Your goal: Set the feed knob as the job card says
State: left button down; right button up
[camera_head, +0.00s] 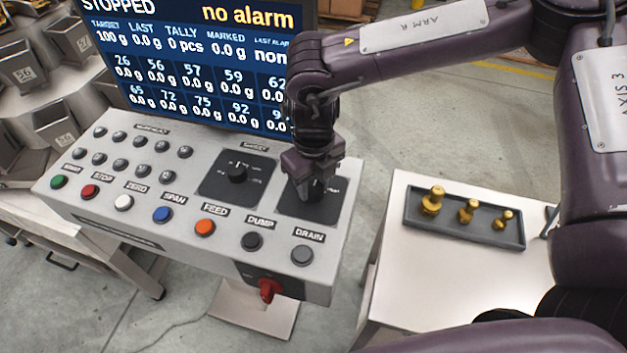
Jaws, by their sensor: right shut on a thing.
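My right gripper (316,188) points down over the right-hand dial plate (293,211) of the grey control panel (325,262). It is shut on the black knob (316,190) there, and the gripper hides most of that knob and its scale. A second black knob (237,172) stands free on the dial plate to the left, under a label too small to read surely. The screen (190,60) above the panel reads STOPPED and no alarm, with a target of 100 g. No job card can be made out. My left gripper is not in view.
Buttons line the panel's front, including orange FEED (205,227), DUMP (252,241) and DRAIN (302,254). A red switch (268,289) sits on the front face. At right, a white table (400,285) bears a dark tray (430,228) with brass weights. Metal hoppers (62,128) stand at left.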

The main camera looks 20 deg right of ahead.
jog(key=n, duration=0.5)
jog(key=shift+n+b, duration=0.3)
jog(key=shift+b, duration=0.05)
jog(key=n+b, duration=0.1)
jog(key=n, duration=0.4)
jog(key=shift+r+n, duration=0.1)
jog(key=shift+n, duration=0.3)
jog(key=shift+w, duration=0.1)
jog(key=o, duration=1)
